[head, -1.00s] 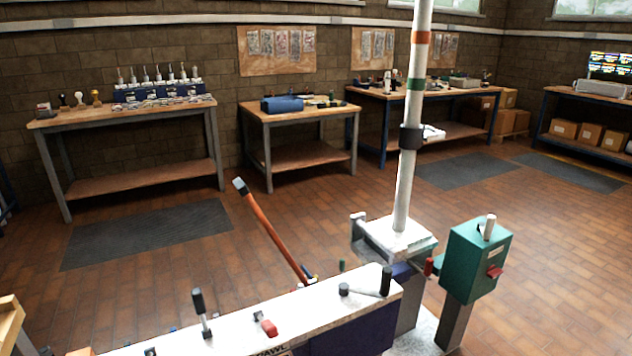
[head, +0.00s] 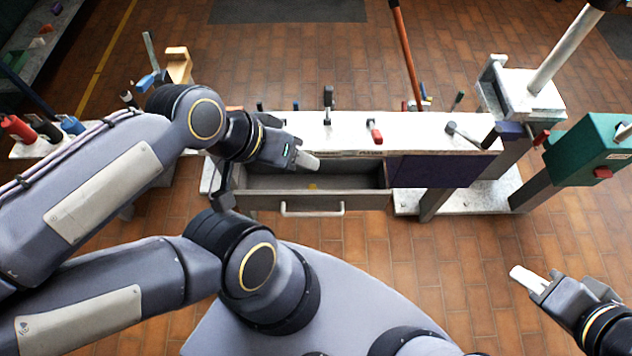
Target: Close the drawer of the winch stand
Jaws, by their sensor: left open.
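The winch stand (head: 340,132) has a long white top and a dark blue front panel (head: 440,172). Its grey drawer (head: 365,201) stands open, pulled out toward me, left of that panel. The drawer has a pale bar handle (head: 312,212) on its front. The inside shows a small yellow spot, and its left part is partly hidden by my arm. My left gripper (head: 308,161) is open above the back part of the drawer, near the top's front edge, apart from the handle. My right gripper (head: 522,275) is over bare floor at lower right; its jaw opening is unclear.
Levers and a red knob (head: 376,136) stand on the white top. A white mast (head: 565,48) and a green box (head: 590,150) on a post stand at right. An orange-red bar (head: 405,50) rises behind the stand.

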